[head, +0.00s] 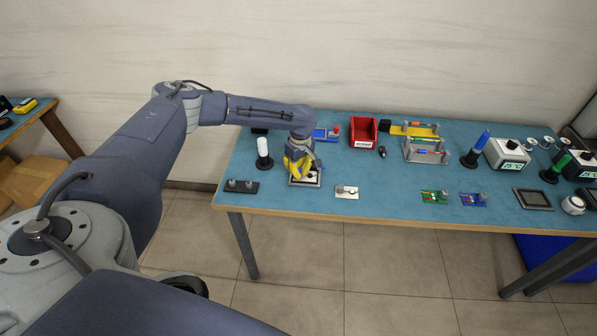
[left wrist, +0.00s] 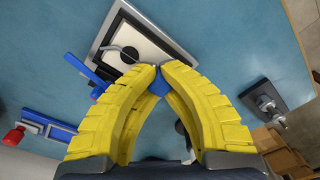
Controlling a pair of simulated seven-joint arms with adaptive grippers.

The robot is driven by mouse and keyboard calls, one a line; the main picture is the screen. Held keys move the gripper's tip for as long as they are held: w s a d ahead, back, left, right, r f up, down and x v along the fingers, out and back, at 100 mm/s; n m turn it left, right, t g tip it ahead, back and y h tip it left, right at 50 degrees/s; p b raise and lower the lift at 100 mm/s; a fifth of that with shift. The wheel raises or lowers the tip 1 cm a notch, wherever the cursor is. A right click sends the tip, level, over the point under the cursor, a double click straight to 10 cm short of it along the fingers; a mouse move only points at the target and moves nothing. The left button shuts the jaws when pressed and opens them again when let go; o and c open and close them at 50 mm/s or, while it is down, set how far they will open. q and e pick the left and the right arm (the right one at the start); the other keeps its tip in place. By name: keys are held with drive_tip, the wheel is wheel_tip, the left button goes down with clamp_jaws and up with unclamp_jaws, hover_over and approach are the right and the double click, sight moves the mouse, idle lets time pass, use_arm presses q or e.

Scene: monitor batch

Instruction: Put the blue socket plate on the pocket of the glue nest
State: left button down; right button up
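The glue nest (head: 293,183) is a grey square frame near the table's left end. The left wrist view shows its rim (left wrist: 104,30) and a white and black pocket, partly behind a curved grey piece and blue bars. My left gripper (head: 301,172), with yellow fingers, is low over the nest. In the left wrist view its fingertips (left wrist: 158,72) come together on a small blue piece (left wrist: 158,86); I cannot tell what this piece belongs to. A blue plate with a grey knob (head: 473,199) lies right of the middle. My right gripper is out of view.
A green plate (head: 434,197) and a white plate (head: 346,192) lie near the front edge. A white cylinder (head: 263,147) stands left of my gripper, behind a black two-knob base (head: 241,186). A red bin (head: 363,132) stands behind.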

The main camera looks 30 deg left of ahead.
sight(300, 170)
use_arm(q)
drive_tip(key=c, duration=1.6)
unclamp_jaws()
drive_tip(key=shift+r, duration=0.15)
wheel_tip(300, 170, up, 12)
drive_tip(key=shift+d, duration=0.25)
drive_tip(key=shift+w, duration=0.15)
